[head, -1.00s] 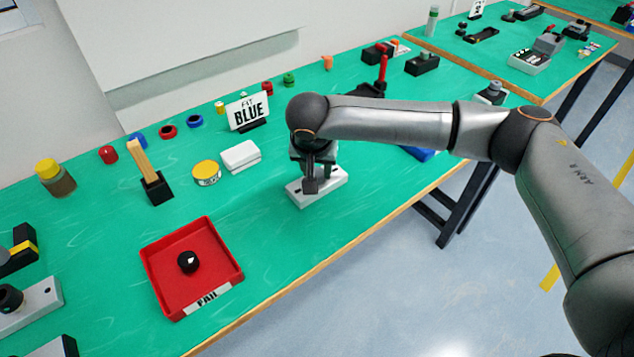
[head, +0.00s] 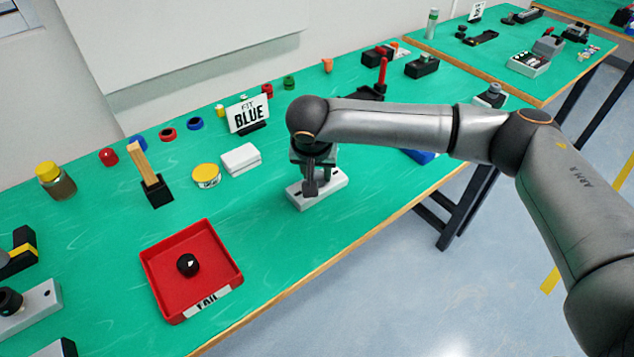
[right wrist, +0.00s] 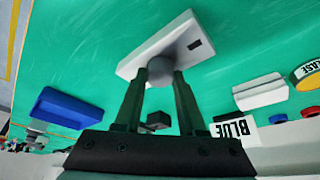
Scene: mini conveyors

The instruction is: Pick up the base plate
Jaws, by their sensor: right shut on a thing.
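The base plate (head: 330,184) is a pale grey rectangular block with a dark slot. It lies on the green table, below the BLUE sign in the head view. My right gripper (head: 311,188) points down over it. In the right wrist view the two fingers (right wrist: 160,80) are closed on a round grey knob at the middle of the base plate (right wrist: 190,45). The plate appears to rest on the table; I cannot see a gap under it. My left gripper is not in view.
A red FAIL tray (head: 160,278) with a black knob stands at the front left. A white block (head: 240,158), a yellow tin (head: 206,176) and the BLUE sign (head: 248,115) are nearby. A blue object (right wrist: 68,107) is close. The table's front edge is near the plate.

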